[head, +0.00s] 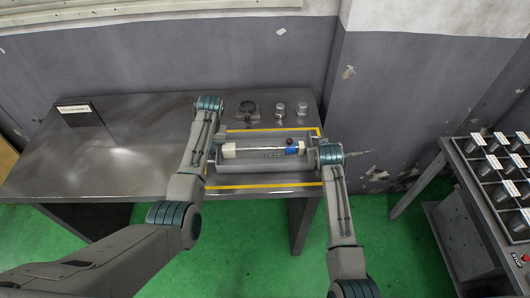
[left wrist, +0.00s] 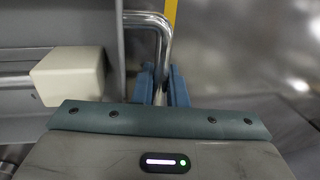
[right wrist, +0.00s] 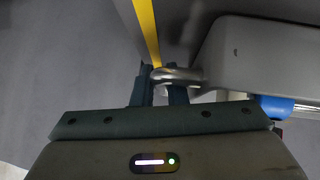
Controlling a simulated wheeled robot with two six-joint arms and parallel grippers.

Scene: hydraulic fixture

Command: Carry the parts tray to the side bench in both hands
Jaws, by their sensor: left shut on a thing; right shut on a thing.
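The parts tray (head: 262,172) is a grey metal tray on the bench within yellow tape lines. A rod-like part with a white block at its left end and a blue band at its right (head: 291,150) lies across it. My left gripper (left wrist: 160,85) is shut on the tray's left handle (left wrist: 161,32), a bent metal bar. My right gripper (right wrist: 161,82) is shut on the tray's right handle (right wrist: 180,76). In the head view both grippers are at the tray's two ends, their fingers mostly hidden. I cannot tell whether the tray touches the bench.
The grey bench (head: 130,150) is clear to the left, with a small sign (head: 79,113) at its back. Round metal parts (head: 280,108) stand behind the tray. Another bench with several labelled cups (head: 492,163) stands at the right. Green floor (head: 395,240) lies open between.

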